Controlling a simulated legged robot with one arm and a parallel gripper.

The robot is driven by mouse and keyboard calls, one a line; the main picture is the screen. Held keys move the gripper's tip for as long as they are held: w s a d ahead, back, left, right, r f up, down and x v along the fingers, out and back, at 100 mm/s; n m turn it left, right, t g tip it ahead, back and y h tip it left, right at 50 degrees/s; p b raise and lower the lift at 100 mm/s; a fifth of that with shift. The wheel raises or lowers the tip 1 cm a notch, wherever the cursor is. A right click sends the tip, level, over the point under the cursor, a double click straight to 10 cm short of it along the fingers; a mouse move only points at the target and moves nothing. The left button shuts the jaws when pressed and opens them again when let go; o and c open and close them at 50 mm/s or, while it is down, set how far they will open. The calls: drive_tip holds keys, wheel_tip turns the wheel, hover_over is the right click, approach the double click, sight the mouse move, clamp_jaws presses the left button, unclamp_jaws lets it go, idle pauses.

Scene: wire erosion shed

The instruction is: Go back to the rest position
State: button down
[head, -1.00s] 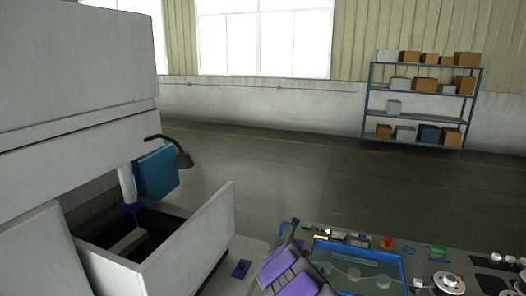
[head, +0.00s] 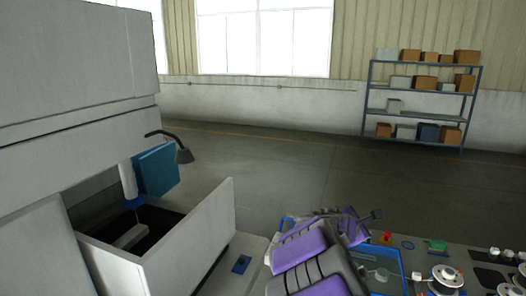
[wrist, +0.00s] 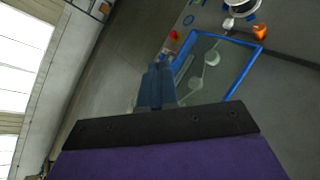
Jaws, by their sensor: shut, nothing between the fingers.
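My gripper (head: 374,214) is at the end of my purple and grey arm, low in the middle of the head view, over the far edge of the bench. In the wrist view my gripper (wrist: 157,70) shows as dark blue-grey fingers, shut and empty. It points past the left side of a blue-rimmed tray. No held object shows. My arm hides much of the tray in the head view.
The blue-rimmed tray (head: 402,274) holds clear round parts. A pale machine with an open tank (head: 190,245) stands left. Shelving (head: 422,114) is far back; the floor between is clear.

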drive_tip(key=s+d+m+g+b, duration=0.1)
drive_tip(key=s+d+m+g, duration=0.15)
drive_tip(key=s+m, duration=0.65)
drive_tip(key=s+d+m+g, duration=0.1)
drive_tip(key=s+m+g, duration=0.3)
drive_tip(key=s, duration=1)
drive_tip(key=s+a+f+m+g+y+b, duration=0.1)
drive_tip(key=s+a+f+m+g+y, duration=0.1)
drive_tip(key=s+a, duration=0.7)
drive_tip(key=s+a+f+m+g+y+b, duration=0.1)
drive_tip(key=s+a+f+m+y, duration=0.3)
drive_tip(key=s, duration=1.3)
drive_tip(key=a+f+g+y, duration=0.1)
drive_tip(key=a+f+y, duration=0.2)
drive_tip(key=a+f, duration=0.1)
drive_tip(key=shift+s+a+m+g+y, duration=0.15)
drive_tip(key=shift+a+m+g+y, duration=0.2)
drive_tip(key=shift+a, duration=0.5)
drive_tip(key=shift+f, duration=0.1)
